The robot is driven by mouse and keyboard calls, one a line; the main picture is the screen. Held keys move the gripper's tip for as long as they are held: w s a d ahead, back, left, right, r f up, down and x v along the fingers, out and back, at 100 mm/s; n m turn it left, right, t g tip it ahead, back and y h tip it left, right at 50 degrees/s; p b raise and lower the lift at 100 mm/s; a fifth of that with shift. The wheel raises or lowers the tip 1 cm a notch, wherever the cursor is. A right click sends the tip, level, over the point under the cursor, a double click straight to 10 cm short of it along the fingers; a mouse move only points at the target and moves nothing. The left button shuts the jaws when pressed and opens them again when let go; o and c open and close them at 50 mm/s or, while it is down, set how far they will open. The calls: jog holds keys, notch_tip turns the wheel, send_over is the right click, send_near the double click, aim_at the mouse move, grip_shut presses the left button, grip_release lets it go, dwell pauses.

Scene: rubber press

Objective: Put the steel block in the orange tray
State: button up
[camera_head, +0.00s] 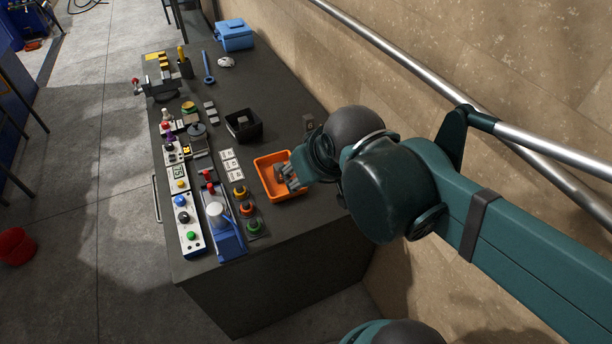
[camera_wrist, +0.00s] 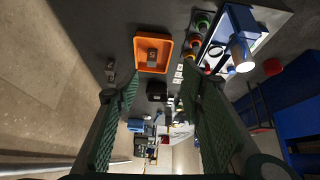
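The orange tray (camera_head: 262,181) lies near the wall side of the dark bench; it also shows in the wrist view (camera_wrist: 138,52). A small grey-brown block (camera_wrist: 152,58) sits inside it, apparently the steel block. In the head view my gripper hides much of the tray's inside, so I cannot clearly make out the block there. My gripper (camera_head: 287,178) is over the tray in that view. In the wrist view my gripper (camera_wrist: 161,82) has its two green fingers wide apart with nothing between them, and the block lies beyond the fingertips.
A black open box (camera_head: 243,126) stands behind the tray, with something pale in it. Dark small blocks (camera_head: 308,122) lie near the wall. A button row (camera_head: 247,211), white labels (camera_head: 231,164) and a blue press (camera_head: 222,232) stand left of the tray. A metal rail runs along the wall.

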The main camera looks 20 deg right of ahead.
jog(key=shift+s+m, duration=0.4)
jog(key=shift+s, duration=0.1)
jog(key=o, duration=2)
jog(key=shift+w+a, duration=0.1)
jog(key=w+a+f+n+g+h+b, duration=0.1)
jog(key=w+a+f+n+b, duration=0.2)
jog(key=w, duration=0.6)
jog(key=w+a+n+g+h+b, duration=0.1)
jog(key=w+a+h+b, duration=0.15)
jog(key=w+a, duration=0.4)
jog(key=w+a+f+n+h+b, duration=0.1)
jog(key=w+a+f+b, duration=0.1)
jog(key=w+a+f, duration=0.35)
jog(key=w+a+f+n+h+b, duration=0.1)
jog(key=w+a+f+b, duration=0.15)
jog(key=w+a, duration=0.5)
jog(key=w+a+f+n+t+h+b, duration=0.1)
jog(key=w+a+f+b, duration=0.15)
jog(key=a+f, duration=0.45)
jog(key=w+a+f+n+t+h+b, duration=0.15)
jog(key=w+a+f, duration=0.3)
jog(key=a, duration=0.45)
jog(key=s+a+f+t+h+b, duration=0.2)
jog(key=s+a+f, duration=0.2)
jog(key=a+f, duration=0.9)
jog(key=shift+a+f+b, duration=0.3)
jog(key=shift+a+f, duration=0.05)
jog(key=shift+a, duration=0.85)
